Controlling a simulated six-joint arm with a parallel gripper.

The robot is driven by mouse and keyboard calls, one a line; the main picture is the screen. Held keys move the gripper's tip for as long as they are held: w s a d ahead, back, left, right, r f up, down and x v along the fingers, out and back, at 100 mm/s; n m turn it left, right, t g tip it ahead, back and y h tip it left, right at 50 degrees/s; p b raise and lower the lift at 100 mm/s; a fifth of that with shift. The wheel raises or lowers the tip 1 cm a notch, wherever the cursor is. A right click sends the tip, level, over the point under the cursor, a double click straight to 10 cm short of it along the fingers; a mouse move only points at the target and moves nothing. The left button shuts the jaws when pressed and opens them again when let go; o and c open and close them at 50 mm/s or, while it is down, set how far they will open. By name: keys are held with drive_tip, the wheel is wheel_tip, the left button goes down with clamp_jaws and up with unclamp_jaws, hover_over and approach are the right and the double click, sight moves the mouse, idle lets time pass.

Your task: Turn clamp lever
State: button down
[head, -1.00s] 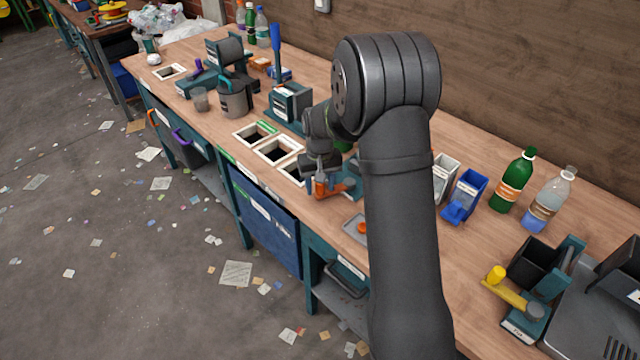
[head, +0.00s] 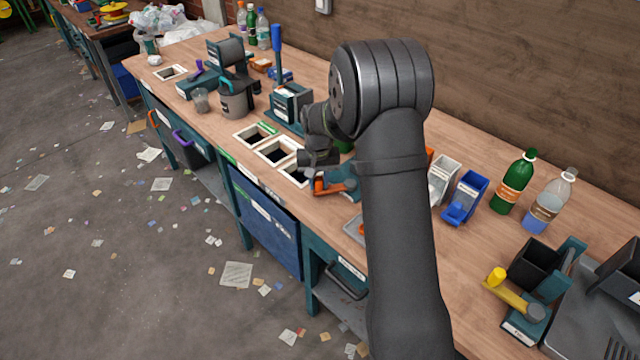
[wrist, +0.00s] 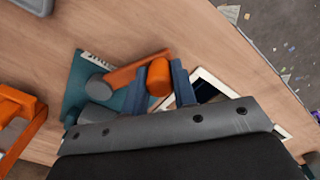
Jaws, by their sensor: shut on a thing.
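The clamp lever is an orange bar (wrist: 137,69) with a rounded orange knob (wrist: 158,78) at its end. In the wrist view it runs out from a teal clamp base (wrist: 78,85) with grey round parts. The lever (head: 338,187) also shows in the head view, low beside the front bench opening. My gripper (wrist: 161,82) has its two blue fingers on either side of the knob and is shut on it. In the head view my gripper (head: 316,176) is above the lever's left end. My arm hides part of the clamp base.
White-framed openings (head: 277,151) lie beside the clamp. A grey tray (head: 354,227) is close to the bench's front edge. An orange part (wrist: 15,103) stands left in the wrist view. Bottles (head: 513,182), a blue bin (head: 465,197) and a yellow-handled device (head: 515,297) are further right.

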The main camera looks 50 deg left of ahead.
drive_tip(key=a+m, duration=0.1)
drive_tip(key=w+a+m, duration=0.1)
drive_tip(key=shift+w+m, duration=0.25)
drive_tip(key=shift+m, duration=0.15)
drive_tip(key=w+m, duration=0.1)
drive_tip(key=a+m, duration=0.1)
drive_tip(key=shift+w+a+m, duration=0.15)
drive_tip(key=shift+w+m, duration=0.25)
drive_tip(key=w+m, duration=0.1)
drive_tip(key=w+a+m, duration=0.1)
drive_tip(key=m, duration=0.1)
drive_tip(key=shift+w, duration=0.25)
drive_tip(key=shift+w+a+m, duration=0.2)
drive_tip(key=shift+w+m, duration=1)
drive_tip(key=shift+m, duration=0.4)
drive_tip(key=c, duration=1.2)
unclamp_jaws()
drive_tip(key=shift+w, duration=0.1)
drive_tip(key=shift+o, duration=0.2)
drive_tip(key=shift+r, duration=0.15)
